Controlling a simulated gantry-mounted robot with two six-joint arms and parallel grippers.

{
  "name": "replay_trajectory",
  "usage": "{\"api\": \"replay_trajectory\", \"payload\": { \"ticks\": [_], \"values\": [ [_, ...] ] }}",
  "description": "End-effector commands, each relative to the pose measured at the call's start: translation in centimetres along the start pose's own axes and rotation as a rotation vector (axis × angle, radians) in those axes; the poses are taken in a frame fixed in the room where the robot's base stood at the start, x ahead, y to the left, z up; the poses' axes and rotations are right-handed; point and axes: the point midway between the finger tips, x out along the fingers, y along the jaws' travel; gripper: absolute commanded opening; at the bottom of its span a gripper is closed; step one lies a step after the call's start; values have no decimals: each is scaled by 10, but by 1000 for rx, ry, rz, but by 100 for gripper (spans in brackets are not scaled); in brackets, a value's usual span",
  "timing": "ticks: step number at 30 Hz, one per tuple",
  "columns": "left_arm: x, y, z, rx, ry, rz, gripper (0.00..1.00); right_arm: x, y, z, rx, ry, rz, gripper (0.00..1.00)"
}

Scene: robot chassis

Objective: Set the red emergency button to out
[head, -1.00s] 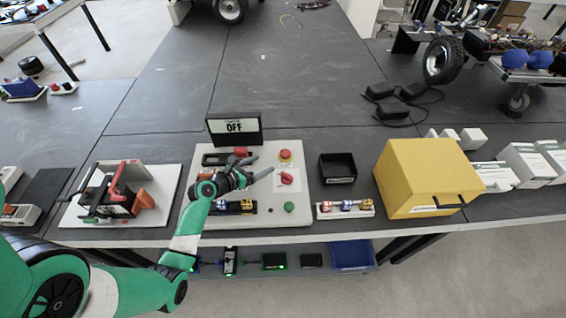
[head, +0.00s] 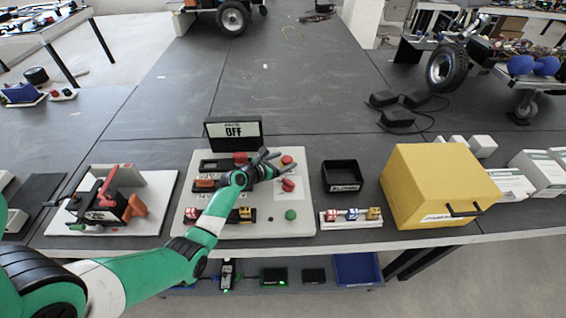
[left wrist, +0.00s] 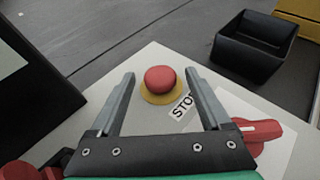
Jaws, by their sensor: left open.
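The red emergency button (head: 287,160) sits at the upper right of a pale control panel (head: 262,232). In the left wrist view the red button (left wrist: 160,78) is a round cap on a yellow base, beside a "STOP" label (left wrist: 181,107). My left gripper (head: 274,162) is open just to the left of the button in the head view. In the left wrist view its two fingers (left wrist: 159,88) appear on either side of the button, with gaps to it. Whether the button is pressed in or out I cannot tell. My right gripper is not in view.
A red rotary switch (head: 288,185) and a green button (head: 291,215) lie below the red button. A display reading "OFF" (head: 233,131) stands behind the panel. A black open box (head: 342,187) and a yellow box (head: 432,190) stand to the right.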

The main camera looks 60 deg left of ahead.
Motion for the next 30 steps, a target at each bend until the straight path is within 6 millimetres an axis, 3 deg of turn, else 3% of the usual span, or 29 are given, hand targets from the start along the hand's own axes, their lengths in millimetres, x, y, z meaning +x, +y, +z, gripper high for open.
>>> {"api": "replay_trajectory", "payload": {
  "ticks": [1, 12, 15, 30],
  "values": [
    [0, 0, 0, 0, 0, 0, 81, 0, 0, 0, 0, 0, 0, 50],
    [0, 0, 0, 0, 0, 0, 14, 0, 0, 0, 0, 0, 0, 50],
    [0, 0, 0, 0, 0, 0, 0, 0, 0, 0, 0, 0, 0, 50],
    [0, 0, 0, 0, 0, 0, 0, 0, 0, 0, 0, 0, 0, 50]
  ]
}}
